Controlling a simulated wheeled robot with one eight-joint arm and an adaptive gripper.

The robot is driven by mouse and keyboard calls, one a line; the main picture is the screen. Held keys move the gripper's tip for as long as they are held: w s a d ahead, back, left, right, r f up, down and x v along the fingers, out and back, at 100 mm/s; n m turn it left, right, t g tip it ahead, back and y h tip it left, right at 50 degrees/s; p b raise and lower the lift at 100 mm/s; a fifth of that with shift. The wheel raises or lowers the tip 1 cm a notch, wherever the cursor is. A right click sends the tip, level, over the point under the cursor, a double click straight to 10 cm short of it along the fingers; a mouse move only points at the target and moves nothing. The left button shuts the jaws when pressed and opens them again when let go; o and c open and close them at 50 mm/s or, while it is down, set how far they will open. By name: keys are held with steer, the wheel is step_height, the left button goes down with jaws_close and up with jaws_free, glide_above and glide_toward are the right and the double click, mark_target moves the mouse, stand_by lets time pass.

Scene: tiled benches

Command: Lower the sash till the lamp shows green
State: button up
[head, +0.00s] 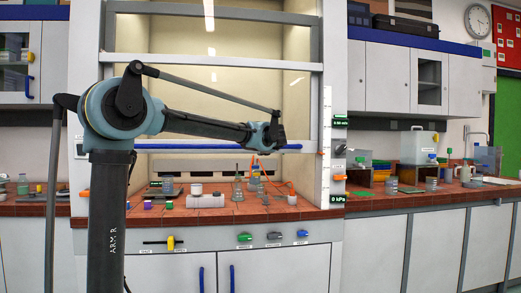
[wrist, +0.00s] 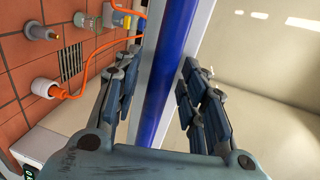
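The sash (head: 225,100) of the fume hood is partly raised, with a blue handle bar (head: 185,147) along its lower edge, above the red tiled worktop. My gripper (head: 272,140) is at the right part of this bar. In the wrist view, the blue bar (wrist: 172,70) runs between the two fingers of my gripper (wrist: 160,75). The fingers stand apart on either side of it, with a gap visible at the left finger. Small displays with green digits (head: 339,122) sit on the hood's right post. I cannot make out a lit green lamp.
Benches extend on both sides.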

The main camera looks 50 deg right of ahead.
steer(key=v, duration=1.2)
steer(key=shift+w+r, duration=0.1)
stand_by(0.4)
